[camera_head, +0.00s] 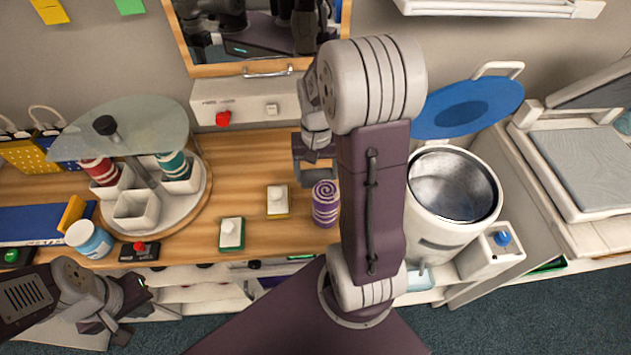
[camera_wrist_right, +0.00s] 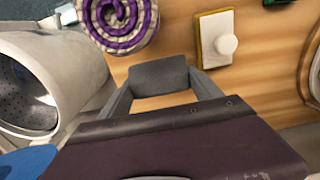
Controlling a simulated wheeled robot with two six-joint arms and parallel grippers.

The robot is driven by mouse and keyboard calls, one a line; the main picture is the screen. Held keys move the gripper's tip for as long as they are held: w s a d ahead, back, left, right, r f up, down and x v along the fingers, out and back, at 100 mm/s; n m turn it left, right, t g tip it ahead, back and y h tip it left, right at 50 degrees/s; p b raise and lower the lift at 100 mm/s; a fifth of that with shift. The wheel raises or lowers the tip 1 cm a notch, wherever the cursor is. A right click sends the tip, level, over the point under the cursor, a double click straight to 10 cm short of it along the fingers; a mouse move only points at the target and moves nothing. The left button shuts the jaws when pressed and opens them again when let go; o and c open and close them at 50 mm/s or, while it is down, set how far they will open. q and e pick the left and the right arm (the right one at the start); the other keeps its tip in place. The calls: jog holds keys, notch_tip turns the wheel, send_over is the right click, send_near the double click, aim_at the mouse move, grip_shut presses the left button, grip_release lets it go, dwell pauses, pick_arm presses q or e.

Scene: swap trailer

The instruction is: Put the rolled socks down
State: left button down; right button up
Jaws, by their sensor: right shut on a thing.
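The rolled socks (camera_head: 325,203) are a purple and white spiral roll over the wooden worktop, just right of its middle. They also show large at the top of the right wrist view (camera_wrist_right: 119,20). My right gripper (camera_head: 316,178) reaches down over the worktop and is shut on the rolled socks at its tip. Its grey fingers show in the right wrist view (camera_wrist_right: 160,76), where the exact contact is hard to see. My left gripper (camera_head: 130,308) hangs at the lower left, in front of the worktop's edge and away from the socks; its jaw opening is unclear.
Yellow-based (camera_head: 277,200) and green-based (camera_head: 232,234) white-knobbed blocks stand left of the socks. A round rack (camera_head: 205,200) with cups is further left. A white bin (camera_head: 435,235) with an open blue lid (camera_head: 468,106) stands right. Bare wood (camera_head: 245,160) lies behind the blocks.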

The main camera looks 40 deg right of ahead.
aim_at(316, 182)
jog(key=shift+f+b, duration=0.3)
jog(key=shift+f, duration=1.75)
jog(key=shift+f, duration=0.15)
jog(key=o, duration=1.4)
jog(key=shift+o, duration=0.2)
